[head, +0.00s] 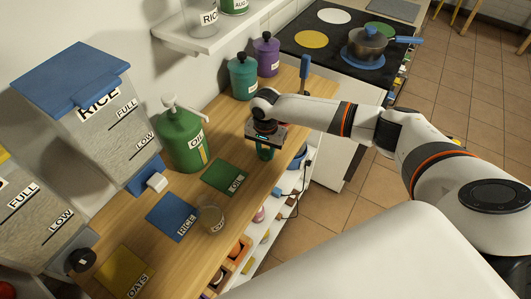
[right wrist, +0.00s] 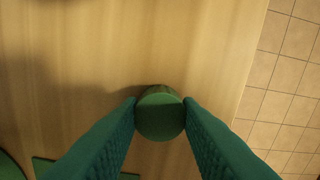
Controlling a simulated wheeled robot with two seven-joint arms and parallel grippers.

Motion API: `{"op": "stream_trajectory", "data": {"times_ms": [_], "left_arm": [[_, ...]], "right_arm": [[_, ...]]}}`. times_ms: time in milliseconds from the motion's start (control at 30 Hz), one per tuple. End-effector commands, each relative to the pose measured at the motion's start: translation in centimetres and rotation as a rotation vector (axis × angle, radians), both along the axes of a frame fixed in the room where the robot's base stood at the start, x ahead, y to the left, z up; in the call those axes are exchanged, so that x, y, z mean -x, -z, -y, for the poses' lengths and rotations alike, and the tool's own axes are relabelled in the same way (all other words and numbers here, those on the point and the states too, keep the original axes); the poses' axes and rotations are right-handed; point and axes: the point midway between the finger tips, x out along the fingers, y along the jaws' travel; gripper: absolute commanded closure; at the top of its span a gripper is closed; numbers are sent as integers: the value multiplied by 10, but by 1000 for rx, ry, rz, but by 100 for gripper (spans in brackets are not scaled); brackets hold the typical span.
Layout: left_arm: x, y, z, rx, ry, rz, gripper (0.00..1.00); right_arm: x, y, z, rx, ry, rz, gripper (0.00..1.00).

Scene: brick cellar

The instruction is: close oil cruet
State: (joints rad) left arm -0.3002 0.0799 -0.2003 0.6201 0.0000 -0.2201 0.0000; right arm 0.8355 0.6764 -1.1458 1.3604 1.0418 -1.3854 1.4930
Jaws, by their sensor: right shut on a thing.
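The green oil cruet (head: 184,138), labelled OIL, stands upright on the wooden counter near the wall, with a pale spout (head: 178,108) on top. My right gripper (head: 265,153) is to the right of the cruet, low over the counter near its front edge. Its teal fingers are shut on a small round green piece (right wrist: 160,113), which looks like a cap or stopper. From these views I cannot tell whether that piece touches the counter. In the head view the fingers hide most of it. My left gripper is not in view.
A green OIL mat (head: 225,177), a blue RICE mat (head: 172,216) and a glass (head: 211,215) are on the counter. The rice dispenser (head: 95,115) stands left of the cruet. Teal (head: 243,77) and purple (head: 266,55) canisters stand behind the gripper, before the stove (head: 345,45).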

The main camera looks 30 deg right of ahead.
Motion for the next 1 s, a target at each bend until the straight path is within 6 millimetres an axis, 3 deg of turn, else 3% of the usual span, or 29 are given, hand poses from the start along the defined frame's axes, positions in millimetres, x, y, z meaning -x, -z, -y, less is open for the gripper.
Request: {"op": "stream_trajectory", "data": {"times_ms": [233, 633, 1000], "left_arm": [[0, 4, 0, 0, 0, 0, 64], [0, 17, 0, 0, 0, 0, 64], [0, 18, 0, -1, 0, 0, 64]], "right_arm": [[-1, -16, 0, -1, 0, 3, 90], [-1, -89, 0, -1, 0, 2, 90], [0, -101, 0, 0, 1, 0, 90]]}}
